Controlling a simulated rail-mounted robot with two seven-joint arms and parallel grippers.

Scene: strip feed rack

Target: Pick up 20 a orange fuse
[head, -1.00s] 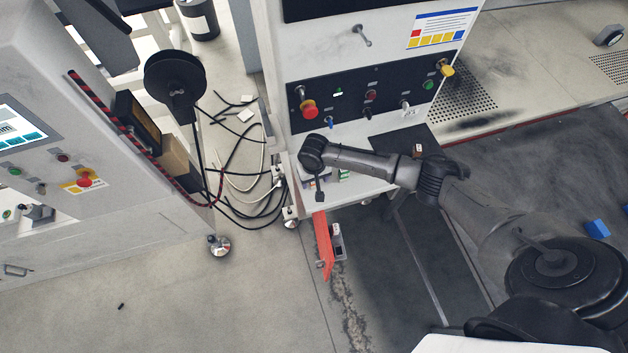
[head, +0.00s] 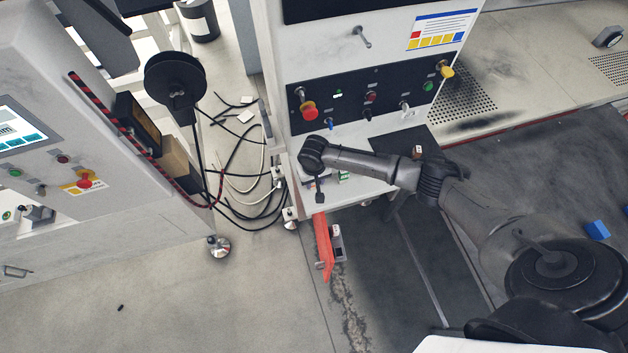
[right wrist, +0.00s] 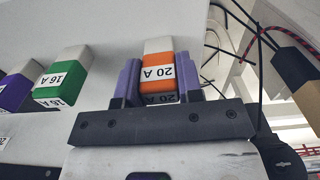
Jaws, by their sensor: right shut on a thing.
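The orange fuse (right wrist: 157,72) shows in the right wrist view, with a white end and a "20 A" label. My right gripper (right wrist: 158,84) is shut on it, with one purple finger on each side. The fuse is still close to the pale panel; I cannot tell whether it is touching it. In the head view my right arm reaches in from the right, its wrist (head: 314,153) above the white ledge below the control panel. The orange fuse cannot be made out there. My left gripper is not in view.
Green 16 A fuse (right wrist: 62,80) and a purple fuse (right wrist: 16,90) stand left of the held one. Cables (head: 245,175) lie on the floor to the left. A blue block (head: 597,230) lies at far right.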

